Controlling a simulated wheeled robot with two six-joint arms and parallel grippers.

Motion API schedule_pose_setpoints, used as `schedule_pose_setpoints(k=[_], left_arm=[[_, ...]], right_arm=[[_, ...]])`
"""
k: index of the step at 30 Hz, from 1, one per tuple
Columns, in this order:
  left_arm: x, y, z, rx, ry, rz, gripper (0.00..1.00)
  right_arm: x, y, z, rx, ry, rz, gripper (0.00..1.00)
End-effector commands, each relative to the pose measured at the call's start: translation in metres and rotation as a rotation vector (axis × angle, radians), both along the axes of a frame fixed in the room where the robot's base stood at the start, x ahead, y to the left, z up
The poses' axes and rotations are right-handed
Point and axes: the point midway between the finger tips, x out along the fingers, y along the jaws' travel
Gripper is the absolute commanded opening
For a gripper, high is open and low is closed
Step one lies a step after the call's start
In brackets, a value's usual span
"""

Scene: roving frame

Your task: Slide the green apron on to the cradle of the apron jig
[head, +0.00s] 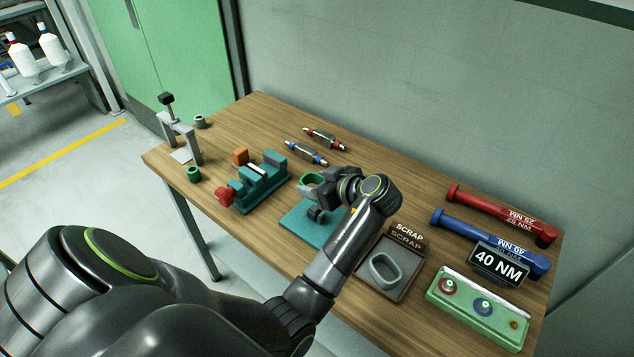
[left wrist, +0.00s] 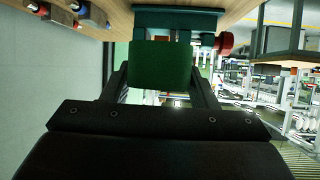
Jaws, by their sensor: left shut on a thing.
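The green apron (head: 312,180) is a rounded, ring-like green piece, held between the fingers of my left gripper (head: 324,187). In the left wrist view the green apron (left wrist: 162,65) fills the gap between the two fingers. A teal plate (head: 300,226), which looks like the base of the apron jig, lies on the table under my left gripper. The gripper and arm hide much of it, and I cannot make out its cradle or whether the apron touches it. My right gripper is not in view.
A teal vise (head: 262,183) with a red knob stands left of the gripper. A scrap tray (head: 365,285) holding a grey oval ring (head: 383,269) is to the right. Red (head: 500,213) and blue (head: 488,241) torque tools and a green button box (head: 478,308) lie further right.

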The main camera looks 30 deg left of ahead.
Motion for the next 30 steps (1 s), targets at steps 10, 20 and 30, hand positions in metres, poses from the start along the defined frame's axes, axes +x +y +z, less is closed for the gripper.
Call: schedule_pose_setpoints(k=[10,20,30], left_arm=[[0.000,0.000,-0.025,0.000,0.001,0.004,0.31],[0.000,-0.001,-0.048,0.000,0.001,0.004,0.30],[0.000,-0.001,-0.048,0.000,0.001,0.004,0.30]], right_arm=[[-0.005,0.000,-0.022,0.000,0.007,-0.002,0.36],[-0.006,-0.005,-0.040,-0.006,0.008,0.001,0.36],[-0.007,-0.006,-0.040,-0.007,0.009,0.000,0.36]])
